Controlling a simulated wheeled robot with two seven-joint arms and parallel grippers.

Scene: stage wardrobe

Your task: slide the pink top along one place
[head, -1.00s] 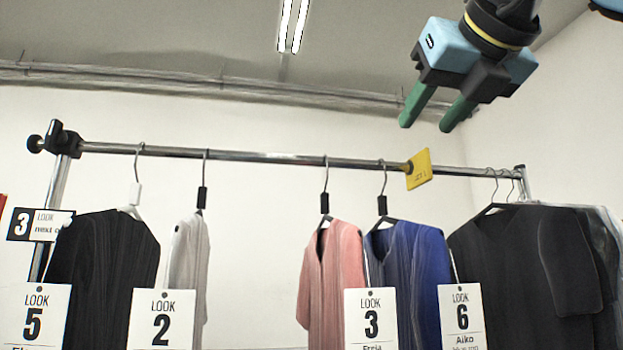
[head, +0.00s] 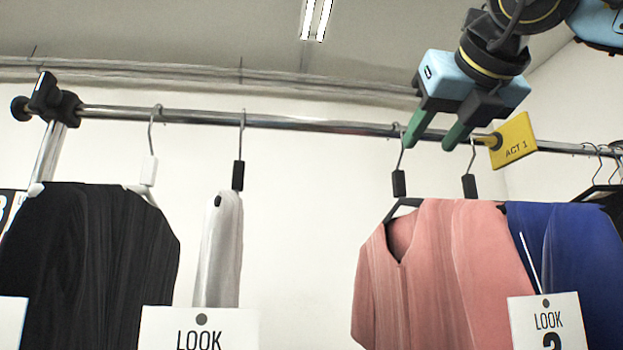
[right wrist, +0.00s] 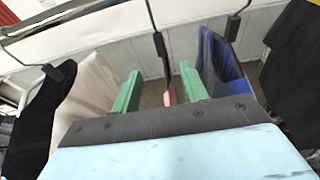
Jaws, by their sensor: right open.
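The pink top (head: 440,270) hangs from the rail on a dark hanger with a black block (head: 399,183) below its hook. My right gripper (head: 430,146) is open, its two green fingers pointing down close to the rail, near the pink top's hook. In the right wrist view, my right gripper (right wrist: 160,78) has the pink top's hanger hook and block (right wrist: 160,45) in line between its spread fingers. Only a narrow strip of the pink top (right wrist: 169,97) shows there. I cannot tell whether a finger touches the hook. My left gripper is out of view.
The metal rail (head: 310,124) carries a white garment (head: 219,250) and a black one (head: 95,260) to the left. A blue top (head: 575,260) hangs close right of the pink one. A yellow ACT 1 marker (head: 513,141) sits on the rail beyond. Bare rail lies between white and pink.

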